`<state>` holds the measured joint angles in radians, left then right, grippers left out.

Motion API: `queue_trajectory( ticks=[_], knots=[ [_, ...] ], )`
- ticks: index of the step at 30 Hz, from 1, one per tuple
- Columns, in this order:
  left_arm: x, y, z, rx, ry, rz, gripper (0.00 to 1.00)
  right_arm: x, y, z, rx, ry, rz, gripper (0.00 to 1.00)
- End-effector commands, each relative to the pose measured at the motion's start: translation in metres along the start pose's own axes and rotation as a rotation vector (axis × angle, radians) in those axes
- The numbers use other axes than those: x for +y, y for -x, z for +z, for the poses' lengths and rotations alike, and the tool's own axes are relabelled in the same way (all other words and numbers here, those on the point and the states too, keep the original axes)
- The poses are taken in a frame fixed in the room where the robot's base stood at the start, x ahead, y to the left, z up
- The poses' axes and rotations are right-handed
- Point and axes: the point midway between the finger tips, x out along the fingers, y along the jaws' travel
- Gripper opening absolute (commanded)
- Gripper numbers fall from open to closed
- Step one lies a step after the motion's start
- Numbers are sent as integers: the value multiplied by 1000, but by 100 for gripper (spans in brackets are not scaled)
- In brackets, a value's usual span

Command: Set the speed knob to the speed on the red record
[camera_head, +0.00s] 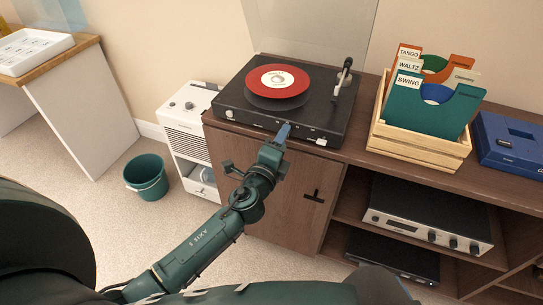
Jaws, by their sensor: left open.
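The red record (262,75) with a pale centre label lies on the platter of a black turntable (236,100). Any speed printed on it is too small to read. The tonearm (343,77) is at the right of the deck. Small controls sit along the turntable's front edge, a pale one at the left (229,114) and another at the right (321,141). I cannot tell which is the speed knob, and its markings are unreadable. My left gripper (283,131) is open, at the middle of the turntable's front edge, covering part of it. My right gripper is not in view.
The turntable stands on a wooden cabinet (305,190). Right of it are a wooden crate (420,150) of record sleeves and a blue case (510,150). A silver amplifier (410,224) sits on a shelf below. A white appliance (187,130) and a green bin (147,177) stand left.

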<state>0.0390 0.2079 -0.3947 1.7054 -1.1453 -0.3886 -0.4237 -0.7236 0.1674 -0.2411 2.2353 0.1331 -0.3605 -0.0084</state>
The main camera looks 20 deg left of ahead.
Motion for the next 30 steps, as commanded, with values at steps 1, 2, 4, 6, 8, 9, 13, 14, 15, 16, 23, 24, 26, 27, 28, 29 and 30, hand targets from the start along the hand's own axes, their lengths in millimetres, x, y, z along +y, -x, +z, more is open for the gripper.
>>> queue_trajectory(
  ticks=[1,2,4,6,8,9,13,14,15,16,23,24,26,27,28,29,30],
  knots=[
    [1,9,0,1,0,2,44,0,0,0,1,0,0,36],
    [1,14,0,1,0,3,44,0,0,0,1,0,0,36],
    [2,30,0,1,-1,3,44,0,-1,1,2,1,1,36],
    [2,46,0,0,-1,4,44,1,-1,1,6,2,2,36],
    [3,61,0,0,0,4,44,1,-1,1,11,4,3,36],
    [3,70,0,0,0,4,44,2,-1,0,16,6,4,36],
    [2,94,0,0,0,3,44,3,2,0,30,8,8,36],
    [2,99,0,-1,-1,3,44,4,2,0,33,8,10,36],
    [2,105,0,0,-1,3,44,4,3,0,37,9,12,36],
    [2,108,0,0,0,2,44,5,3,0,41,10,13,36],
    [0,121,0,-1,-2,1,44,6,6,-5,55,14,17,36],
    [0,121,0,-1,-2,1,44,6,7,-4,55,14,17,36],
    [0,121,0,-1,-2,0,44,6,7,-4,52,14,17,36],
    [0,121,0,-1,-2,0,44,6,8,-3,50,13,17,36],
    [0,121,0,-1,-2,0,44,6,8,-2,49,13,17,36],
    [0,121,0,-1,-2,0,44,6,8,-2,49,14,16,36],
    [0,121,0,-1,-2,0,44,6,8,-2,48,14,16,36]
  ],
)
